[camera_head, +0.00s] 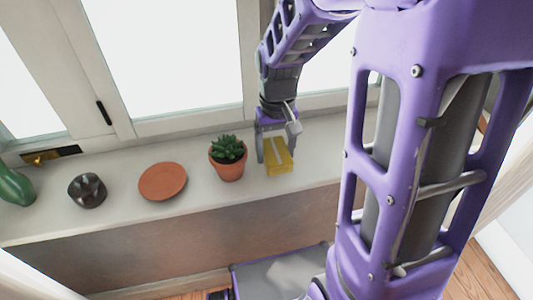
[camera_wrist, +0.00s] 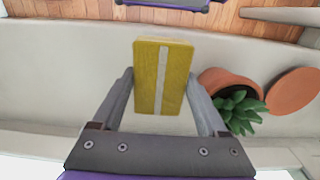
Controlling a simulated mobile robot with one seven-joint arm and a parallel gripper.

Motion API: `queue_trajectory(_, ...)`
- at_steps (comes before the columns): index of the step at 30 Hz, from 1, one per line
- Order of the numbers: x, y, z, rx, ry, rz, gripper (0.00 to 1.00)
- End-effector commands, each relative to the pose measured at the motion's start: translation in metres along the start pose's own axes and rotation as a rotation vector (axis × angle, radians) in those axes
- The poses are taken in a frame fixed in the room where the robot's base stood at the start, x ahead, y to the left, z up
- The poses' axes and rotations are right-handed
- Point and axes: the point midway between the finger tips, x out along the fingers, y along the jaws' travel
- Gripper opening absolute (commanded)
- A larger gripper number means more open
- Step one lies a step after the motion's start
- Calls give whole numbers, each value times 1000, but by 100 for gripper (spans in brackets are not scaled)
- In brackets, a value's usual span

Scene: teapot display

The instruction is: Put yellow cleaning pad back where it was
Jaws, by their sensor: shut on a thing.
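The yellow cleaning pad (camera_head: 279,157) is a yellow block with a pale stripe, at the window sill to the right of the potted plant in the head view. It also shows in the middle of the wrist view (camera_wrist: 150,78). My gripper (camera_head: 270,150) points down over the sill with its fingers on either side of the pad. In the wrist view my gripper (camera_wrist: 163,90) is shut on the pad. I cannot tell whether the pad's underside touches the sill.
A succulent in a terracotta pot (camera_head: 229,168) stands close to the left of the pad. Further left are a terracotta saucer (camera_head: 162,181), a dark metal bowl (camera_head: 87,191) and a green object (camera_head: 14,188). The sill (camera_head: 325,158) is bare right of the pad. Windows stand behind.

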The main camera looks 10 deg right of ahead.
Motion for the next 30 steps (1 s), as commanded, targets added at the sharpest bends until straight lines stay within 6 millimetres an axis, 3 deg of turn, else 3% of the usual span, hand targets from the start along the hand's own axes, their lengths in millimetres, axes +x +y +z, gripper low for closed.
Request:
queue_trajectory(1, 10, 0, 1, 0, -3, 0, 24)
queue_trajectory(8, 28, 0, 0, 0, -1, 0, 24)
queue_trajectory(14, 56, 0, 0, 0, -2, 0, 24)
queue_trajectory(26, 62, 0, 0, 0, 1, 0, 24)
queue_trajectory(27, 60, 0, 0, 0, 1, 0, 83)
queue_trajectory(30, 60, 0, 0, 0, 1, 0, 100)
